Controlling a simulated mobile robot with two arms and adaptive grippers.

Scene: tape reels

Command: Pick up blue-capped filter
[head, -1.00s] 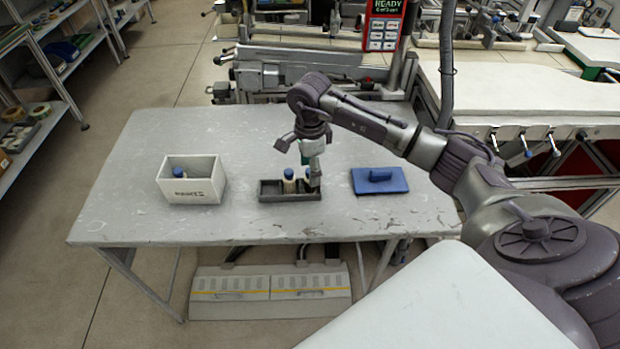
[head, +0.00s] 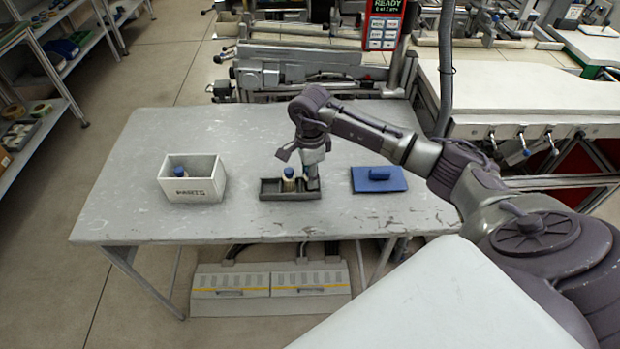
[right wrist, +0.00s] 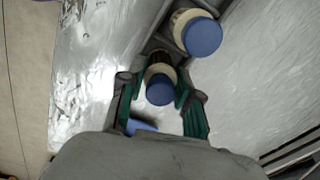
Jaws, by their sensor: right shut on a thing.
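My right gripper (head: 312,180) points down over the right end of a dark tray (head: 272,196) on the table. In the right wrist view its green-lined fingers (right wrist: 160,98) are shut on a blue-capped filter (right wrist: 160,88), one on each side. In the head view the gripper mostly hides this filter, which appears to be still down in the tray. A second blue-capped filter (head: 288,174) stands upright beside it in the tray; it also shows in the right wrist view (right wrist: 201,36). My left gripper is not in view.
A white box (head: 195,190) labelled PARTS stands at the left with a blue-capped filter (head: 174,163) inside. A blue plate with a handle (head: 378,184) lies right of the tray. The grey table (head: 130,215) is otherwise clear.

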